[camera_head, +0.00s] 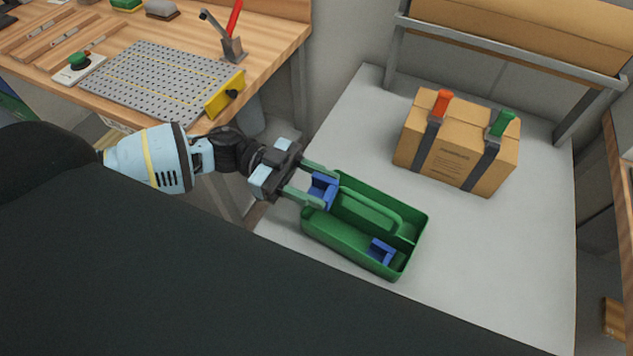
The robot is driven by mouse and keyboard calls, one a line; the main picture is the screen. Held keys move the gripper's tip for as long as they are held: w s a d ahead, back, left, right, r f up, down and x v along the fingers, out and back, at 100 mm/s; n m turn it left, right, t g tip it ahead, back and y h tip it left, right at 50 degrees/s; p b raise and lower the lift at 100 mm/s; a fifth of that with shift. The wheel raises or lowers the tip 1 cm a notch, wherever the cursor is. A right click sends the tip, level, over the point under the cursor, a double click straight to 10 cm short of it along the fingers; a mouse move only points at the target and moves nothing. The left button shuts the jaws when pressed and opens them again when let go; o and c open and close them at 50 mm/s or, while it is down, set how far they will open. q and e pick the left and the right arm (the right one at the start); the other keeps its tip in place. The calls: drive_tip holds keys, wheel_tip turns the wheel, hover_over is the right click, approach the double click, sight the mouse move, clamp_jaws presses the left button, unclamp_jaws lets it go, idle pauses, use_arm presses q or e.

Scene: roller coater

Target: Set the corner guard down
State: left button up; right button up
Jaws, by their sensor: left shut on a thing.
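A blue corner guard (322,188) is between the fingers of my left gripper (318,184), at the upper left end of a green tote (350,247). My left gripper is shut on this guard. I cannot tell whether the guard touches the tote's floor or wall. A second blue corner guard (381,251) lies inside the tote, at its lower right end. The tote has a raised green handle bar along its middle and stands on a pale grey surface. My right gripper is not in view.
A cardboard box (459,147) with two dark straps, one with an orange handle and one with a green, stands behind the tote. A wooden bench (270,38) with a perforated metal plate (160,80) is at the upper left. The pale surface (500,260) right of the tote is clear.

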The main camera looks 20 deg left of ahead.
use_arm(q)
drive_tip(key=shift+f, duration=0.3)
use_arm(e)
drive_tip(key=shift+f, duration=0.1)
use_arm(q)
drive_tip(key=shift+f, duration=0.3)
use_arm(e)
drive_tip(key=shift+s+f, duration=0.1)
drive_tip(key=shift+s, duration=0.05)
use_arm(q)
drive_tip(key=o, duration=1)
drive_tip(key=shift+o, duration=0.2)
drive_tip(key=shift+r, duration=0.25)
drive_tip(key=a+b, duration=0.2)
drive_tip(key=a, duration=1)
drive_tip(key=shift+w+r+b, duration=0.25)
drive_tip(key=shift+r+b, duration=0.15)
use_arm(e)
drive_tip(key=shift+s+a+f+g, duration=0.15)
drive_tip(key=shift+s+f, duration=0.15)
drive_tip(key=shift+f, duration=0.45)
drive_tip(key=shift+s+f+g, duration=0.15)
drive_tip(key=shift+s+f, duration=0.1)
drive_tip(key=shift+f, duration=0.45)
